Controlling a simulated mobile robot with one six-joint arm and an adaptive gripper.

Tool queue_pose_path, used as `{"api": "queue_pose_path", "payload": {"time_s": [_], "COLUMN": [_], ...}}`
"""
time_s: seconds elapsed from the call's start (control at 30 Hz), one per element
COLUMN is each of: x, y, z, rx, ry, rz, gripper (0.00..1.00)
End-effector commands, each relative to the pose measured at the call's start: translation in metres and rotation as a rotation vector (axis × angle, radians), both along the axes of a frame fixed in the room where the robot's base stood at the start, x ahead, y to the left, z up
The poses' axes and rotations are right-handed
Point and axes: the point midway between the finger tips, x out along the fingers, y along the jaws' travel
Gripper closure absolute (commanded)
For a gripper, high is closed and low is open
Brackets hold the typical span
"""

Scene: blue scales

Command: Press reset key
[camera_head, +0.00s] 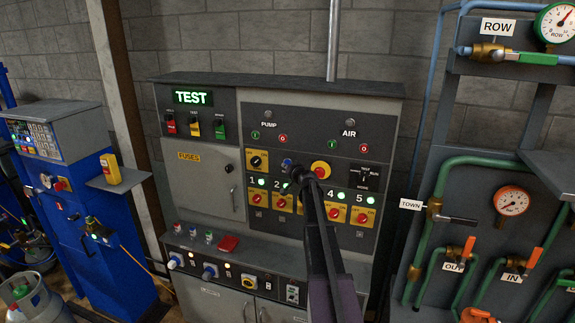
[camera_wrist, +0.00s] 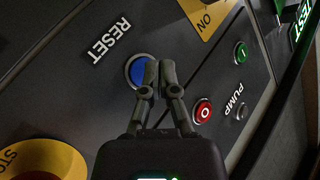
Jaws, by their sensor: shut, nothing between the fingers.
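The reset key is a round blue button with a pale rim (camera_wrist: 137,70) under the white RESET label (camera_wrist: 110,40) in the wrist view. In the head view it shows as a small blue spot (camera_head: 286,163) just left of my gripper's tip. My gripper (camera_wrist: 158,68) is shut and empty, its fingers close together. The fingertips overlap the right part of the button in the wrist view. I cannot tell whether they touch it. My gripper also shows in the head view (camera_head: 296,173), in front of the grey panel (camera_head: 330,95).
Close by are the red pump button (camera_wrist: 203,111), the green pump button (camera_wrist: 241,52) and the yellow STOP plate (camera_wrist: 40,160). The yellow ON switch plate (camera_head: 257,160) is left of the key. Pipes with valves (camera_head: 490,160) stand at the right, a blue machine (camera_head: 100,200) at the left.

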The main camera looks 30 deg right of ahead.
Motion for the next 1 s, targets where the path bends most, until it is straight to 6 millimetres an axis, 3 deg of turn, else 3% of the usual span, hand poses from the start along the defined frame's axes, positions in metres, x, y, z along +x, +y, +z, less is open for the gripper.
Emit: {"api": "queue_pose_path", "payload": {"time_s": [0.63, 1.0], "x": [-0.029, -0.031], "y": [0.033, 0.037], "z": [0.000, 0.000], "rx": [-0.001, 0.000], "ry": [0.001, 0.000], "rz": [0.001, 0.000], "gripper": [1.00, 1.00]}}
